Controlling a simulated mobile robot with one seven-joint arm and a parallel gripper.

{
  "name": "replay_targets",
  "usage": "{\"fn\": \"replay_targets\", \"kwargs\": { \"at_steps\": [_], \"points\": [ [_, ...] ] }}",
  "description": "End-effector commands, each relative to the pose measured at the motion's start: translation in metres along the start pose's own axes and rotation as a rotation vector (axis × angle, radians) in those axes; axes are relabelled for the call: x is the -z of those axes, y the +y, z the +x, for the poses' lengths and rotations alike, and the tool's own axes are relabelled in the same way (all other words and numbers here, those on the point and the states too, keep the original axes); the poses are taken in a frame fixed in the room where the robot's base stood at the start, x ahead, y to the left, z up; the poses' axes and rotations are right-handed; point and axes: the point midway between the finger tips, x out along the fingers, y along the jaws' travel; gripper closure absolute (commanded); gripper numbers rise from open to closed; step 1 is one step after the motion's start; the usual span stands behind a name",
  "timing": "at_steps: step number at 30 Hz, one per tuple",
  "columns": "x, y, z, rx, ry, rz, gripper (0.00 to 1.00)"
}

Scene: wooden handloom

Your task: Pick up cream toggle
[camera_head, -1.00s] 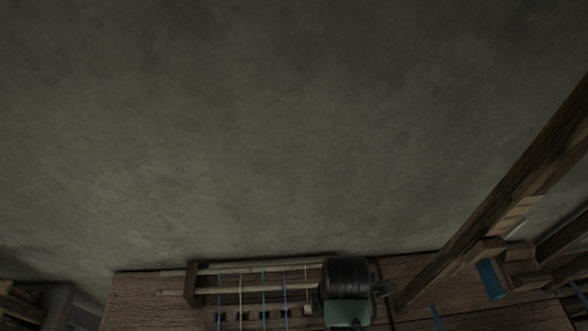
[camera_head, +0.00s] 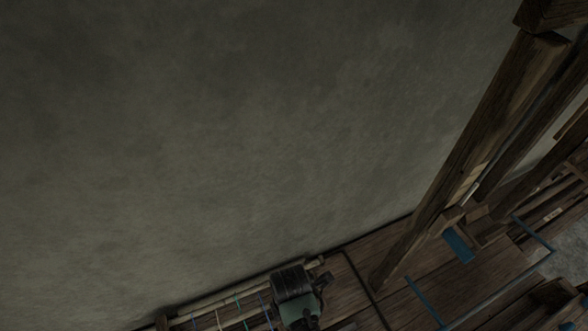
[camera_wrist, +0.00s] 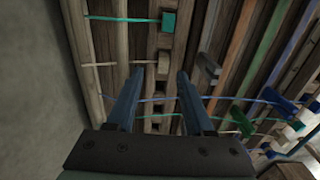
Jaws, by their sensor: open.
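In the wrist view, a small cream toggle (camera_wrist: 163,64) sits on a dark wooden bar at the end of a pale cord that runs left from it. My gripper (camera_wrist: 160,73) is open, with its two dark blue fingers apart. The toggle appears between the fingertips, slightly beyond them; I cannot tell how far. Nothing is held. In the head view the toggle cannot be made out, and the fingers are hidden behind my own wrist.
A teal toggle (camera_wrist: 169,21) sits farther up the same bar. Blue cords cross below the fingertips toward blue toggles (camera_wrist: 284,102) at right. Wooden slats stand close on the right. A grey wall (camera_head: 220,150) fills the left; a slanted wooden post (camera_head: 450,170) rises at right.

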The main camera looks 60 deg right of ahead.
Motion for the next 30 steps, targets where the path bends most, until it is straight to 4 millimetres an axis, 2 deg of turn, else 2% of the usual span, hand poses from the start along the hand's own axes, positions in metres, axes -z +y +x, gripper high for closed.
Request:
{"fn": "replay_targets", "kwargs": {
  "at_steps": [9,20,28,30],
  "points": [
    [0.000,-0.005,0.038,0.002,0.000,0.000,0.47],
    [0.000,-0.005,0.045,0.000,0.000,0.000,0.47],
    [0.000,-0.005,0.045,0.000,0.000,0.000,0.96],
    [0.000,-0.005,0.045,0.000,0.000,0.000,1.00]
  ]
}}
